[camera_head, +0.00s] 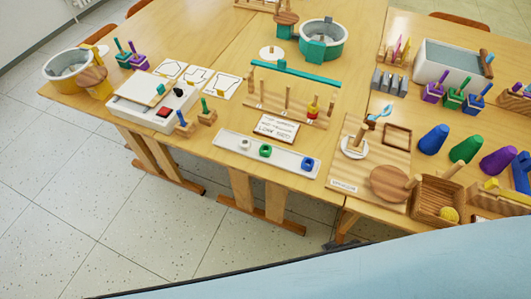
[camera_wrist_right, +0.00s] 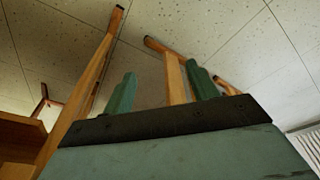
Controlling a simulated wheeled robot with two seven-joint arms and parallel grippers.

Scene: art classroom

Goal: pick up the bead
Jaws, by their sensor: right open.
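A white tray (camera_head: 285,157) lies at the front edge of the table in the head view. On it, from left to right, sit a white bead (camera_head: 244,144), a green bead (camera_head: 265,150) and a blue bead (camera_head: 307,164). Behind it stands a wooden peg rack (camera_head: 270,106) with red and yellow beads (camera_head: 313,110) on its right peg. My right gripper (camera_wrist_right: 162,88) shows only in the right wrist view. Its two green fingers are apart, with nothing held between them. Wooden legs and floor show beyond them; no bead is in that view. My left gripper is not in view.
A text card (camera_head: 276,127) lies between tray and rack. To the right are a wooden board (camera_head: 345,185) with a round lid (camera_head: 389,183) and a wicker basket (camera_head: 428,205). A white box (camera_head: 150,102) stands left. Open floor (camera_head: 120,220) lies in front of the table.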

